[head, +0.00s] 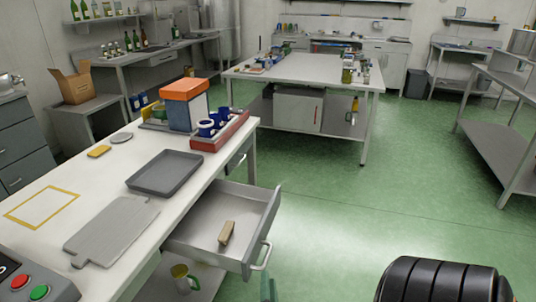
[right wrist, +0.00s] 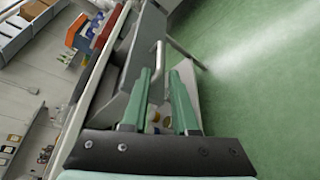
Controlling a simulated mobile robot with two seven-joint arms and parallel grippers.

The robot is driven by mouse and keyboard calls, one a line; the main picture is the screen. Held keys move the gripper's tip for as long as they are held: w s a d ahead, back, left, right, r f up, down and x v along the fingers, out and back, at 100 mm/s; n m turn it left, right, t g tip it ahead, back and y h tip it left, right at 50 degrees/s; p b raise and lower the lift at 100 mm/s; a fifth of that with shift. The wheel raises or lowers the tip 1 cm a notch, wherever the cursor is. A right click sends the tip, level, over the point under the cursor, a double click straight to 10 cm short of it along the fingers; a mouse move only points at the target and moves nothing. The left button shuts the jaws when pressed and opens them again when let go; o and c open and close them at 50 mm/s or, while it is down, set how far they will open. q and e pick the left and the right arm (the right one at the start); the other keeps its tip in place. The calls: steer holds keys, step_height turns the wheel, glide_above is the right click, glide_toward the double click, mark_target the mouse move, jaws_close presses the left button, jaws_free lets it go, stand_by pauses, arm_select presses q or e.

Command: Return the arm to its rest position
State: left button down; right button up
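My right gripper (right wrist: 162,73) has two green fingers with a clear gap between them in the right wrist view, and nothing is held there. In the head view only a small green part of it (head: 268,289) shows at the bottom, just below the drawer handle (head: 263,258). The handle (right wrist: 160,58) also shows just past the fingertips in the right wrist view; I cannot tell whether they touch it. The drawer (head: 200,232) is pulled out and holds a tan block (head: 227,232). My left gripper is not in view.
The white worktable (head: 60,178) carries a grey tray (head: 165,172), a grey board (head: 110,230), a red crate (head: 222,134) with blue cups and a control box (head: 40,280). A mug (head: 181,277) sits on the lower shelf.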

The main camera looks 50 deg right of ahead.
steer(key=shift+v, duration=1)
steer(key=s+a+f+m+g+y+p, duration=0.2)
steer(key=a+f+m+y, duration=0.2)
steer(key=a+f+y, duration=0.4)
steer(key=s+a+m+y+p, duration=0.1)
steer(key=a+m+y+p, duration=0.1)
steer(key=a+m+y, duration=0.3)
steer(key=a+m, duration=0.4)
steer(key=shift+s+t+y, duration=0.3)
steer(key=shift+t+y, duration=0.1)
steer(key=shift+r, duration=0.15)
